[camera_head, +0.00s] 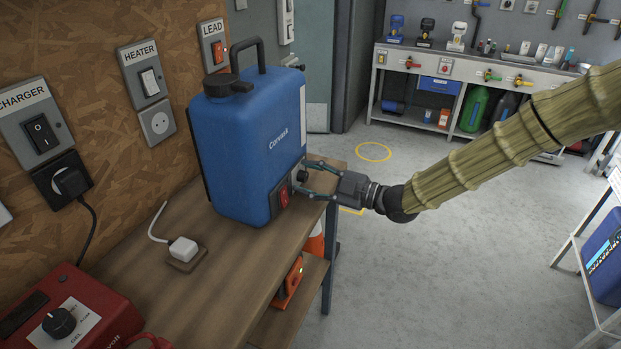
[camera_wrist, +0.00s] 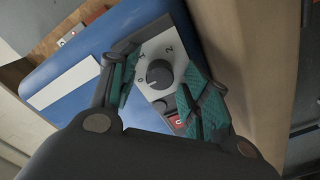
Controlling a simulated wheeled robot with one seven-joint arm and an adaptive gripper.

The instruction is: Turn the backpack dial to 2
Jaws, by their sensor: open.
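My gripper (camera_head: 303,178) is at the backpack's lower right side. In the wrist view, its teal-padded fingers stand open on either side of the dial, with gaps visible.
A red switch (camera_head: 284,198) sits beside the dial; it also shows near a finger in the wrist view (camera_wrist: 177,121). On the bench (camera_head: 190,285) are a white plug (camera_head: 183,249) and a red charger box (camera_head: 66,318).

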